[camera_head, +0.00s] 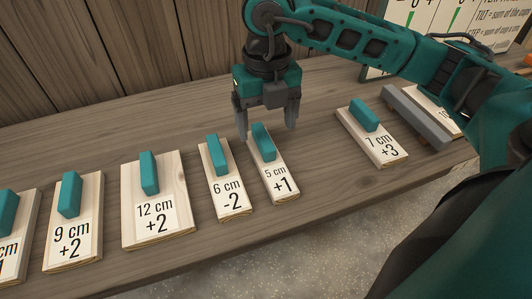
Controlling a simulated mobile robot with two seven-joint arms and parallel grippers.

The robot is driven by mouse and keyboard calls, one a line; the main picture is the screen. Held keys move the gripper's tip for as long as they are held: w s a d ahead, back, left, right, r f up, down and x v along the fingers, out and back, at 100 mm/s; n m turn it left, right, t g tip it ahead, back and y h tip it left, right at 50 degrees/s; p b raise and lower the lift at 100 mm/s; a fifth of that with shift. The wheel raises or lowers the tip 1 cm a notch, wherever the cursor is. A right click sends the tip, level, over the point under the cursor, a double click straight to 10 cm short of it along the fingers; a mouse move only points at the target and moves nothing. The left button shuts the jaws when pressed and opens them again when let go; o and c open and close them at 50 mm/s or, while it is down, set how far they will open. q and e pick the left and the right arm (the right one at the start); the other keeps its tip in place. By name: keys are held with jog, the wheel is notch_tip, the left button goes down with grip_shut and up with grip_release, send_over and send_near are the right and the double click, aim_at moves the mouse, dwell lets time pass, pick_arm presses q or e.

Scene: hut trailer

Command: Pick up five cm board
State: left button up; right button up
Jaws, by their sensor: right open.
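The five cm board (281,184) is a narrow pale wooden board marked "5 cm +1", lying on the wooden counter with a teal upright block handle (263,142) on its far part. My right gripper (267,128) is open and points down over the far end of this board. Its two grey fingers show on the left and right of the teal handle's top, apart from it. I cannot tell exactly how high the fingertips are. My left gripper is not in the view.
The 6 cm board (231,196) lies close on the left. Further left are the 12 cm (158,216) and 9 cm (75,240) boards and one cut off. The 7 cm board (380,148) and a grey bar (415,118) are on the right. A plank wall (90,50) stands behind.

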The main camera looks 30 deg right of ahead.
aim_at(267, 143)
notch_tip(267, 143, down, 8)
jog(key=shift+s+r, duration=0.1)
dwell(0.4)
jog(key=c, duration=1.2)
